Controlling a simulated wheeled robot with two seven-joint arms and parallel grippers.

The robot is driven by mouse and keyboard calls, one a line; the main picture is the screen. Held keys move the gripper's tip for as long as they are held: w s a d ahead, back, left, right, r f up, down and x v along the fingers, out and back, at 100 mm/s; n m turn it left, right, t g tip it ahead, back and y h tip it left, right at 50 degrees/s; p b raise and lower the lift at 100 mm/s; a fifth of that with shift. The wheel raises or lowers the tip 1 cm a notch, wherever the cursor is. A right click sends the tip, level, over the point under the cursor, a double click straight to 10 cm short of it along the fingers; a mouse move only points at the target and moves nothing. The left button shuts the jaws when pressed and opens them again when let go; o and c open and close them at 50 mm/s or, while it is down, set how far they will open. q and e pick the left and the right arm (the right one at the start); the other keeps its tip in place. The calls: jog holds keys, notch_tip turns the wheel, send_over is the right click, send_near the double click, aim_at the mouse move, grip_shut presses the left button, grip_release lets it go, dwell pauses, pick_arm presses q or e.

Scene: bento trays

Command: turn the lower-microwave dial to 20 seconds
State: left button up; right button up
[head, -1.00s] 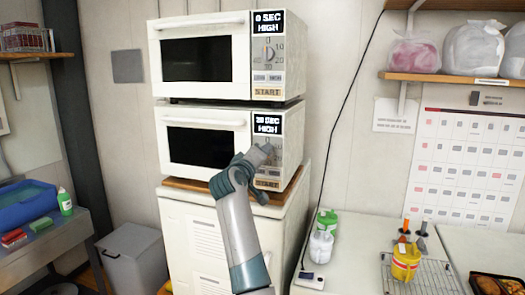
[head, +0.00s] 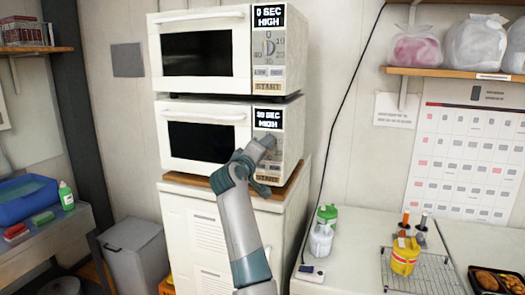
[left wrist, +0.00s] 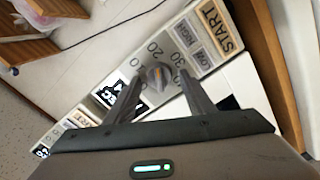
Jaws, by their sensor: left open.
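The lower microwave (head: 203,150) is white with a dark door window. Its display (head: 268,119) shows a seconds value, apparently 30 SEC, over HIGH; the first digit is hard to read. My left gripper (head: 266,147) is at its control panel and hides the dial in the head view. Numbers ring the dial. My right gripper is not in view.
The upper microwave (head: 200,54) sits on the lower one and reads 0 SEC HIGH. The START button (head: 268,178) is low on the lower panel. A white cabinet (head: 205,235) is underneath. A counter with bottles (head: 322,232) and a wire rack (head: 440,272) stands right.

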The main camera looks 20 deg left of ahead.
pick_arm(q)
jog(key=shift+s, duration=0.1)
jog(key=s+b, duration=0.6)
jog(key=s, duration=1.1)
jog(key=shift+a, duration=0.3)
